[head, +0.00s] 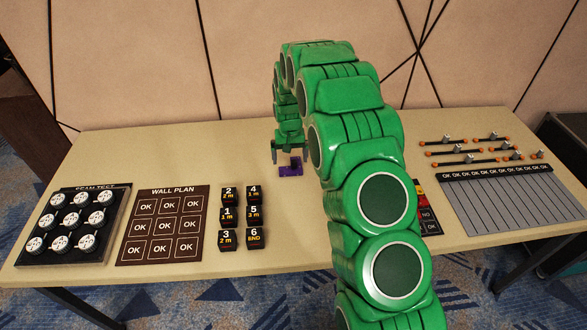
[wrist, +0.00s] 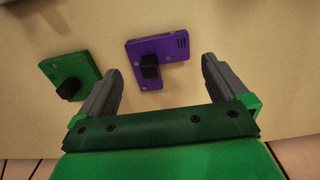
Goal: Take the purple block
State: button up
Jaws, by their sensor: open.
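In the head view the purple block (head: 290,169) lies near the table's middle, just below my gripper (head: 288,151). In the wrist view my gripper (wrist: 160,82) is open and empty, with grey fingers either side of the gap. The fingertips look short of the block, and I cannot tell their height above the table.
A green block (wrist: 70,76) with a black knob lies left of the left finger. In the head view a wall plan board (head: 160,225), several black numbered blocks (head: 228,215) and a board of white discs (head: 72,222) stand left. A grey panel (head: 510,205) lies right.

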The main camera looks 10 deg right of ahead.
aim_at(290, 168)
notch_tip(290, 168, down, 4)
jog(key=shift+f, duration=0.1)
jog(key=c, duration=1)
